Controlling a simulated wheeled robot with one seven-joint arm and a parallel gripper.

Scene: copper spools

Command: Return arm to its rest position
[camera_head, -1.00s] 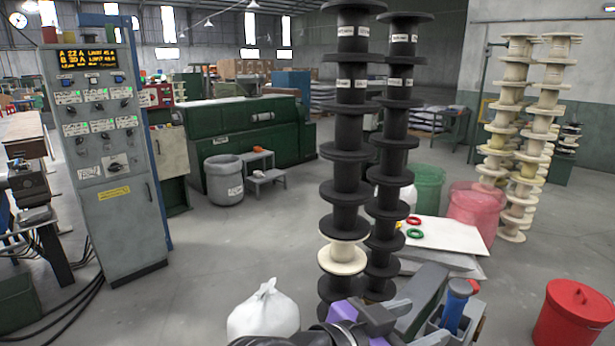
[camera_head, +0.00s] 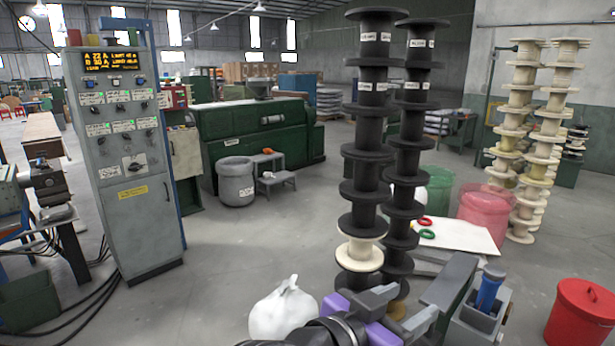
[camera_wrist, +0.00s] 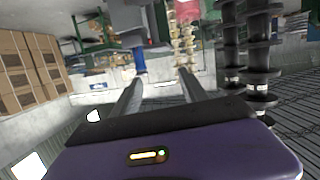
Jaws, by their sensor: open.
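My gripper (camera_head: 408,308) shows at the bottom of the head view, with a purple and grey body. It is low in front of the black spool stacks. In the wrist view its two grey fingers (camera_wrist: 158,88) point away, spread apart with nothing between them. Two tall stacks of black spools stand right of centre, a front one (camera_head: 362,145) and a back one (camera_head: 408,150). The front stack has one cream spool (camera_head: 360,254) low down. The black stacks also show at the right of the wrist view (camera_wrist: 262,45).
A grey caddy with a blue-handled tool (camera_head: 490,288) and a red lidded bin (camera_head: 580,315) are at the lower right. A white sack (camera_head: 283,312) is left of my gripper. A control cabinet (camera_head: 125,160) stands at left. The floor between the cabinet and spools is clear.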

